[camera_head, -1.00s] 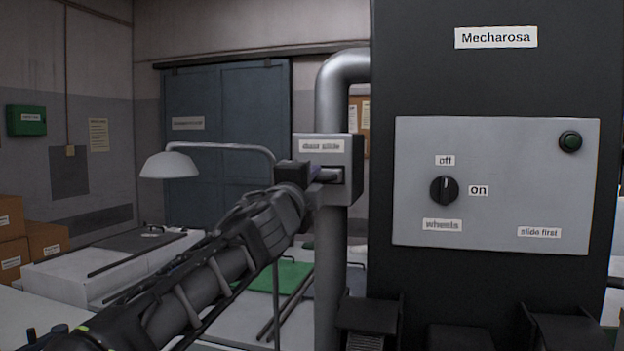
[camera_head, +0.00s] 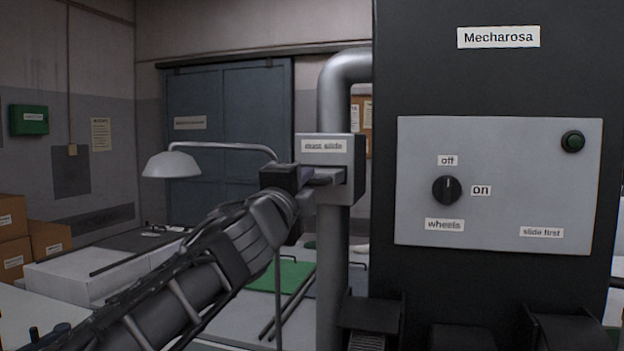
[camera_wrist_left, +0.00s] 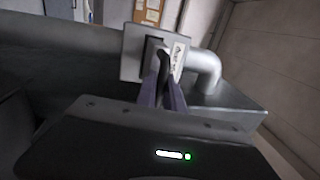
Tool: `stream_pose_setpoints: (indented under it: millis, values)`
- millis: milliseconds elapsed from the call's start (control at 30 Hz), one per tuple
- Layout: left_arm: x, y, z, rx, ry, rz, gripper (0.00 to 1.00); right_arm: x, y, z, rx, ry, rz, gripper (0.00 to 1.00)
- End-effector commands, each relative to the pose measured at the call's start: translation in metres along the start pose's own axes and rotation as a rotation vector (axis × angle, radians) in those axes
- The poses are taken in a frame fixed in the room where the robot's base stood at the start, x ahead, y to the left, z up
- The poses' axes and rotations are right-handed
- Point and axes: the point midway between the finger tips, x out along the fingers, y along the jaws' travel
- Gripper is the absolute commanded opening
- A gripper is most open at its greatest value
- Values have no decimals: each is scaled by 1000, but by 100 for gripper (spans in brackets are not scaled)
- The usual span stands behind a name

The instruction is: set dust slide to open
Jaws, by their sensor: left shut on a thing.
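The dust slide housing (camera_head: 338,192) is a grey box labelled "dust slide" on a vertical metal duct, left of the Mecharosa machine. It also shows in the left wrist view (camera_wrist_left: 130,66), tilted. My left gripper (camera_head: 312,177) is at the front left of this housing, its fingers closed at the slot under the label. In the left wrist view the fingers (camera_wrist_left: 162,75) meet on the slide's handle, which they mostly hide. How far the slide is out is hard to tell. My right gripper is not in view.
The Mecharosa machine (camera_head: 500,80) stands close on the right. A desk lamp (camera_head: 172,165) and a white bench lie behind my left arm.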

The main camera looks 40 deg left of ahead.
Motion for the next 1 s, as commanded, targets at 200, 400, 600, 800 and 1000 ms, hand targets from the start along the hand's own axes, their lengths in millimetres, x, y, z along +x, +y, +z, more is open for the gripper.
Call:
stream_pose_setpoints:
  millis: [200,400,600,800,1000]
  values:
    - [-16,-1,0,0,1,2,0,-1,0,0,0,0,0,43]
    - [-15,0,0,0,1,3,14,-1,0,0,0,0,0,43]
    - [-15,-1,0,0,0,2,30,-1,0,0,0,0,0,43]
    - [-15,-2,0,0,0,1,33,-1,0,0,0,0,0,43]
    - [-21,-3,0,-1,0,-1,33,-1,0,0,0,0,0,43]
